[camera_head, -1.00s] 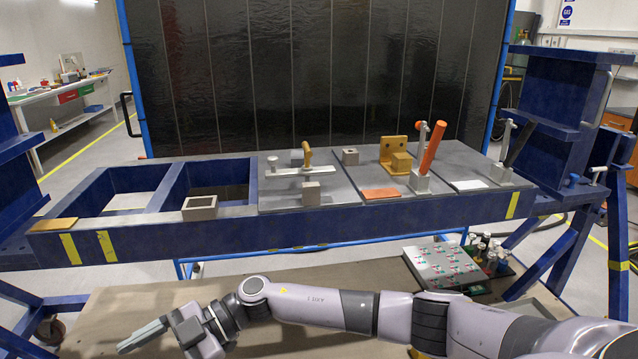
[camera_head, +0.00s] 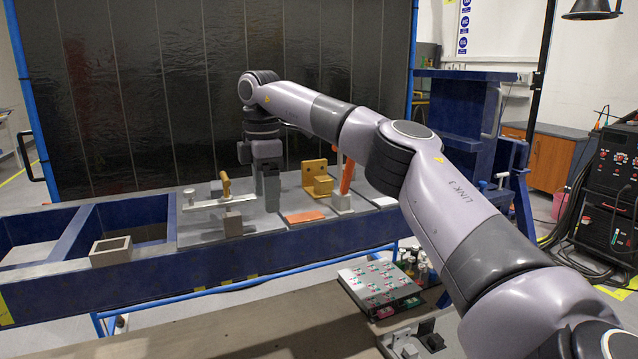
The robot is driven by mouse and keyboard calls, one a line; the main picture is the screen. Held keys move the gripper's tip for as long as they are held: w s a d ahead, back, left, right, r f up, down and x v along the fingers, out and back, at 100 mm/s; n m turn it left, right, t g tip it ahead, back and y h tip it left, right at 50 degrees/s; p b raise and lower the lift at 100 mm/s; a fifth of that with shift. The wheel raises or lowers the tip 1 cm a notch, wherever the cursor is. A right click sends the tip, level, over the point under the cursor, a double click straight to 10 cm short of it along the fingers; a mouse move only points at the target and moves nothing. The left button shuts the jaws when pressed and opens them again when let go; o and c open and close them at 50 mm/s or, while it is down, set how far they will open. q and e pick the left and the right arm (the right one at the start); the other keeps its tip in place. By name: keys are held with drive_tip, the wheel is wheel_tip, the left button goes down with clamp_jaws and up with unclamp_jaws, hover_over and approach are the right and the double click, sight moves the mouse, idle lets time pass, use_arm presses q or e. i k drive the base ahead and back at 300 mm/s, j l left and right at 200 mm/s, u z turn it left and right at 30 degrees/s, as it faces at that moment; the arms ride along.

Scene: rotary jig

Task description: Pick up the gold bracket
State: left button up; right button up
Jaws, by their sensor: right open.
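The gold bracket (camera_head: 316,178) stands on the grey plate of the blue jig, upright, with holes in its back plate and a block at its front. It shows clear of my gripper. My right gripper (camera_head: 270,205) points down just left of the bracket in the picture, over the jig top. It is open and its jaws hold nothing that I can see; the fingers overlap one another from this side. My left gripper is out of view.
An orange-handled clamp (camera_head: 347,178) stands close to the bracket's right side. An orange plate (camera_head: 304,217) lies in front of it. A toggle clamp (camera_head: 213,202) and a grey block (camera_head: 233,224) are left of my gripper. A hollow block (camera_head: 110,251) sits further left.

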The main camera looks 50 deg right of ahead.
sight(316, 181)
drive_tip(key=i+l, duration=0.1)
drive_tip(key=l, duration=0.8)
drive_tip(key=i+l, duration=0.15)
drive_tip(key=l, duration=0.3)
